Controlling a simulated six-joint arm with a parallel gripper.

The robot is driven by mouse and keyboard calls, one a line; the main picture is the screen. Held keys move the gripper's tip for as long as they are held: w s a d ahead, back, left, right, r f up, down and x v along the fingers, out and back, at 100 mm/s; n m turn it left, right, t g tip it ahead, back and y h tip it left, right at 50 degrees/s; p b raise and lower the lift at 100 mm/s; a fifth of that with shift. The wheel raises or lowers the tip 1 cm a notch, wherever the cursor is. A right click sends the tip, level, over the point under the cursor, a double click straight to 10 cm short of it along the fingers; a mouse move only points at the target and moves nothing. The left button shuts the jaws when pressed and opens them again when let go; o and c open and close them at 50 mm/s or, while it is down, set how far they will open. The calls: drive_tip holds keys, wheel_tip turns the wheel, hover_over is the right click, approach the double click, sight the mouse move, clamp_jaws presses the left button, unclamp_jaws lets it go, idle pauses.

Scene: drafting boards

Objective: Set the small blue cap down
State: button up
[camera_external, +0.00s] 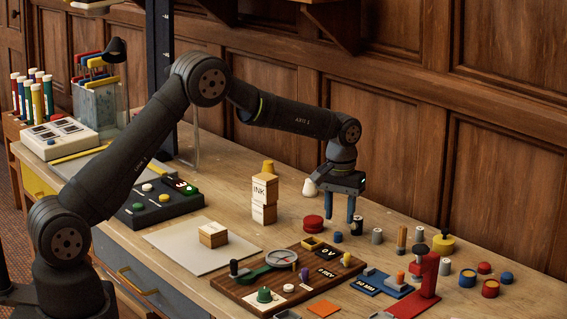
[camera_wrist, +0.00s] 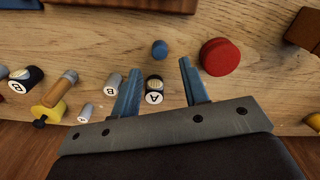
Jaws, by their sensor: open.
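A small blue cap (camera_external: 338,237) rests on the wooden table. It also shows in the wrist view (camera_wrist: 160,49), just beyond the fingertips and roughly midway between them. My gripper (camera_external: 340,217) points down over the table with its two blue fingers apart. In the wrist view my gripper (camera_wrist: 158,66) holds nothing. A dark cylinder marked A (camera_wrist: 154,90) lies in view between the fingers, nearer the palm than the cap. I cannot tell the exact height of the fingertips above the table.
A red disc stack (camera_external: 313,223) stands left of the cap. Grey cylinders (camera_external: 377,236) and a black one (camera_external: 356,226) stand to the right. An INK block stack (camera_external: 264,198) is farther left. A brown board with fittings (camera_external: 245,291) lies in front. Bare wood surrounds the cap.

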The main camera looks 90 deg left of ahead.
wheel_tip(320, 180, up, 8)
drive_tip(key=shift+f, duration=0.15)
idle(0.3)
hover_over(339, 233)
drive_tip(key=shift+a+f, duration=0.1)
drive_tip(key=shift+f, duration=3.95)
